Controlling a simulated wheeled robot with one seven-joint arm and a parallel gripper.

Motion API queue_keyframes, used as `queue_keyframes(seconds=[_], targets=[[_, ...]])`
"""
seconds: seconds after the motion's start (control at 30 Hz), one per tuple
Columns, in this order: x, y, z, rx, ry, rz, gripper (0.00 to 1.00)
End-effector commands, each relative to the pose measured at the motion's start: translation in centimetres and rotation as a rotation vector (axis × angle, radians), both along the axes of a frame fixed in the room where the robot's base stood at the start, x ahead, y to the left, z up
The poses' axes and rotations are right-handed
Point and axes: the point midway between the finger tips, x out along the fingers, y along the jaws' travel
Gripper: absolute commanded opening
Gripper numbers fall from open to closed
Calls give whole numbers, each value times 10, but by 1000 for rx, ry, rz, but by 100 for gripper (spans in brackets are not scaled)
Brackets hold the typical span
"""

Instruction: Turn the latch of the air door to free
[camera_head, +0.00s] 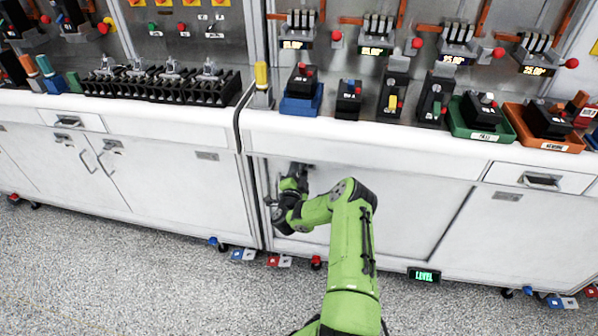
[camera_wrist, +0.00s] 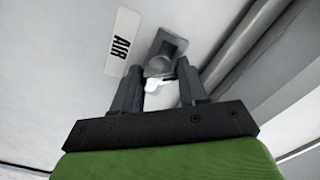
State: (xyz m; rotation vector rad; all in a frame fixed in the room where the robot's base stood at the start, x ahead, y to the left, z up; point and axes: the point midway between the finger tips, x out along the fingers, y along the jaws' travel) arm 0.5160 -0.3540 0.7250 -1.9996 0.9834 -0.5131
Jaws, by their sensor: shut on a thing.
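The air door (camera_head: 415,208) is a white panel in the front of the right-hand bench, and its white surface (camera_wrist: 70,60) fills the left of the wrist view beside the AIR label (camera_wrist: 122,42). The latch (camera_wrist: 165,52) is a small grey piece with a rounded hub and a white part below it. My gripper (camera_wrist: 159,75) has one dark finger on each side of the latch and is shut on it. In the head view my gripper (camera_head: 295,175) is at the upper left of the door and hides the latch there.
Breaker units stand on the benchtop above, including a blue one (camera_head: 301,103), a green tray (camera_head: 482,136) and an orange tray (camera_head: 545,146). A drawer (camera_head: 541,180) is at the right. A LEVEL display (camera_head: 424,274) sits under the bench. The speckled floor (camera_head: 130,280) is open in front.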

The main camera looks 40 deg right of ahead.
Motion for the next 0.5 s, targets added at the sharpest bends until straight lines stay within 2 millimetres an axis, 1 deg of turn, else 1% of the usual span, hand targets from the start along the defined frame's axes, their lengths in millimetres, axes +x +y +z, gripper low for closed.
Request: queue_keyframes(seconds=[0.3,0.5], targets=[[0,1,-2,180,-228,1,12],[0,1,-2,272,-347,2,12]])
